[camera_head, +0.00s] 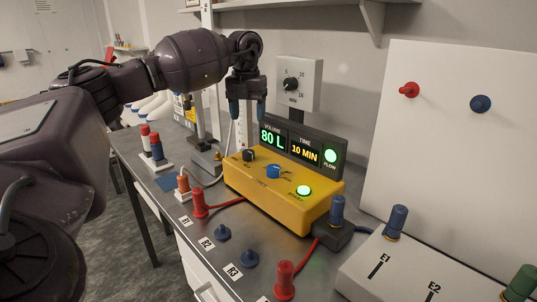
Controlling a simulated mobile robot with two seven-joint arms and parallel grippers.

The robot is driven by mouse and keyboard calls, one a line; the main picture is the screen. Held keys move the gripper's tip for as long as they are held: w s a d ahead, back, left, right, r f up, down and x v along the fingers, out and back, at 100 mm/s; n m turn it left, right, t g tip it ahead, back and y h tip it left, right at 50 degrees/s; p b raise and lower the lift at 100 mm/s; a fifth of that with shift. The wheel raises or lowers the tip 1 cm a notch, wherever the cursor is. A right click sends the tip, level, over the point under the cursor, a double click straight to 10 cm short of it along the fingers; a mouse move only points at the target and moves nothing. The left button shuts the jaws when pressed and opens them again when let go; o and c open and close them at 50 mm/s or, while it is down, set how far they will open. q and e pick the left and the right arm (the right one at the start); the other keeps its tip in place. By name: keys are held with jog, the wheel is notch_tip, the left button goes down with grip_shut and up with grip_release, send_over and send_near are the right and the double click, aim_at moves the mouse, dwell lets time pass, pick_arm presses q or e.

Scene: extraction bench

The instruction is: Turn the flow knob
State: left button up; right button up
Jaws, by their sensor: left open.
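A grey wall box (312,75) carries a black round knob (291,85) with small markings around it that are too small to read surely. A yellow control box (280,200) on the bench has a black knob (249,155), a blue knob (273,171) and a lit green button (304,191). I cannot tell from the labels which knob is the flow knob. My left gripper (247,112) points down with its fingers apart and empty. In the picture it is above the yellow box and left of the wall box, touching no knob. My right gripper is not in view.
A display (304,146) behind the yellow box reads 80 L and 10 MIN, with a green FLOW lamp (330,156). A white panel (450,150) stands at right; a shelf hangs above.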

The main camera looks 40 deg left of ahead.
aim_at(248, 151)
pick_arm(q)
jog(key=f+b, duration=0.1)
jog(key=f, duration=0.8)
jog(key=shift+a+f, duration=0.2)
jog(key=shift+f, duration=0.85)
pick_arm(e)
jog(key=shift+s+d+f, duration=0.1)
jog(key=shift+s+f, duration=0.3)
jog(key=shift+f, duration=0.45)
pick_arm(q)
jog(key=shift+c, duration=0.4)
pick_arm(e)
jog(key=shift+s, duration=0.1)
